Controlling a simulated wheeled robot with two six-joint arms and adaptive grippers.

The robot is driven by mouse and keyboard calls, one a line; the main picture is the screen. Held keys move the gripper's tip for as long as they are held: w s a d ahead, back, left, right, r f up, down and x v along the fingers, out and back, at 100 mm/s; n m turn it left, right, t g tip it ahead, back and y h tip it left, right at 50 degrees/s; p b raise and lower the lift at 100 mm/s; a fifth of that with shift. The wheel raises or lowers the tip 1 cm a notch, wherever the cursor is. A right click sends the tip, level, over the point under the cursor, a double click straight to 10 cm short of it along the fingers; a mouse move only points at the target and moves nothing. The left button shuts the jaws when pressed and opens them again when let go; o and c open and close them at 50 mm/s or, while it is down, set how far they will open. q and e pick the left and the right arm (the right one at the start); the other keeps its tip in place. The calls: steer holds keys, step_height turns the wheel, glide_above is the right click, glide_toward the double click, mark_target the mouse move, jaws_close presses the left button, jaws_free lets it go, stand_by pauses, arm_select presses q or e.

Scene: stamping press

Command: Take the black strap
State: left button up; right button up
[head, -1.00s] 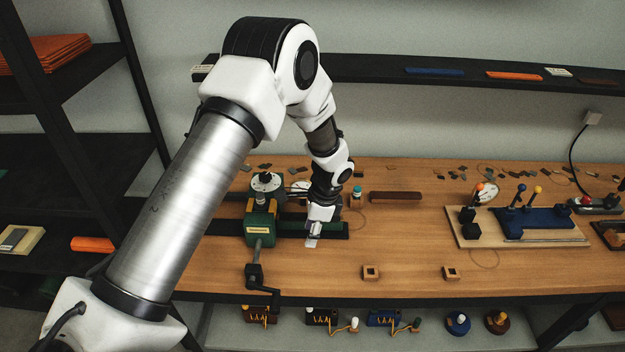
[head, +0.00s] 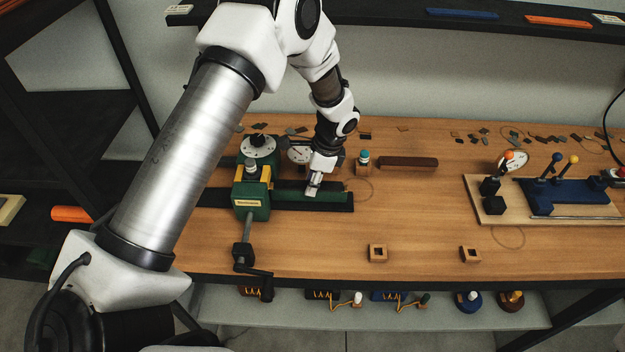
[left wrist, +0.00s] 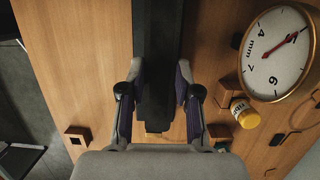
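My left gripper (head: 313,188) is over the right part of the green press (head: 252,203), pointing down at its long dark bed (head: 334,204). In the left wrist view the fingers of my left gripper (left wrist: 160,72) are apart, one on each side of a long dark strip (left wrist: 158,50). The strip ends near the palm. I cannot tell whether this strip is the black strap or part of the press bed, nor whether the fingers touch it. No separate black strap stands out in the head view. My right gripper is not in view.
A dial gauge (left wrist: 276,52) and a yellow-capped bottle (left wrist: 244,113) are close to the right finger. A brown bar (head: 408,163), two small wooden blocks (head: 377,253) and a blue fixture (head: 565,197) stand on the bench.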

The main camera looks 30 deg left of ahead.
arm_select(q)
steer(key=shift+s+r, duration=0.4)
steer(key=shift+r, duration=0.2)
steer(key=shift+c, duration=0.8)
steer(key=shift+s+r, duration=0.15)
steer(key=shift+r, duration=0.1)
steer(key=shift+w+r+p, duration=0.45)
steer(key=shift+r+p, duration=0.15)
steer(key=shift+p, duration=0.35)
steer(key=r, duration=0.1)
steer(key=r+p, duration=0.1)
steer(key=p, duration=0.1)
steer(key=shift+s+r, duration=0.25)
steer(key=shift+r, duration=0.35)
steer(key=shift+w+f, duration=0.1)
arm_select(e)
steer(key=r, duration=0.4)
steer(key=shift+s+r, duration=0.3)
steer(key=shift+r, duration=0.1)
